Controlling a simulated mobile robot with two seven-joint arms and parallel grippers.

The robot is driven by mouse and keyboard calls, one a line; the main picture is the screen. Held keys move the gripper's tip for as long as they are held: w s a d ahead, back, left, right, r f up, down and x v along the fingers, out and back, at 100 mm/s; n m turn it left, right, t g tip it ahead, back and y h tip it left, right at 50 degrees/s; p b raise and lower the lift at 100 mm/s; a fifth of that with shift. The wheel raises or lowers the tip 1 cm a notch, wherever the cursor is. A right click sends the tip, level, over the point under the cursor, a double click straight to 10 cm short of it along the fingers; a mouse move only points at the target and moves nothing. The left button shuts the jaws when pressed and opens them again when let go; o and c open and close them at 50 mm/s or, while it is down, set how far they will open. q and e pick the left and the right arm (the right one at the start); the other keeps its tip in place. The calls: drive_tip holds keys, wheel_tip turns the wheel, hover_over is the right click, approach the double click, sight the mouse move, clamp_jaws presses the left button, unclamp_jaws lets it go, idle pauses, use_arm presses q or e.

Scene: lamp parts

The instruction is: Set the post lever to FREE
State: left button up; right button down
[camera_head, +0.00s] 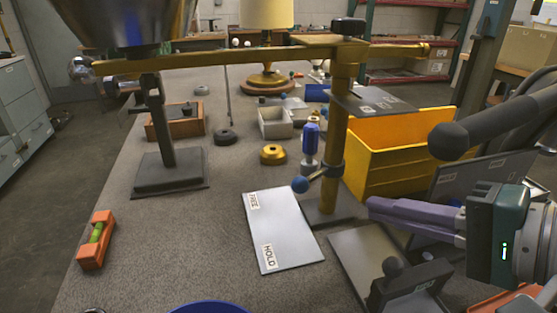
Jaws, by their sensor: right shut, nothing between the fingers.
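The bronze post (336,120) stands upright on a grey base, right of centre. Its lever is a short dark arm ending in a blue ball (300,185), which sticks out to the left of the post. The ball is beside the far end of a white plate (285,232), which has a FREE label (253,201) at its far end and a HOLD label (268,255) at its near end. The ball appears nearer the FREE end. My right gripper (371,208), with purple fingers, is shut and empty, right of the post and apart from the lever. My left gripper is out of view.
A yellow crate (400,165) stands behind my right gripper. A grey plate with a dark knobbed block (405,285) lies in front of it. A long bronze beam (230,57) crosses above the table. An orange level (96,240) lies at left; the left-middle tabletop is clear.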

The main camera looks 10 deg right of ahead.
sight(320, 174)
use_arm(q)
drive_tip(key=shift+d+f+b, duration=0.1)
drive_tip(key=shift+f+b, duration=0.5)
use_arm(e)
drive_tip(key=x, duration=1)
drive_tip(key=shift+a, duration=0.1)
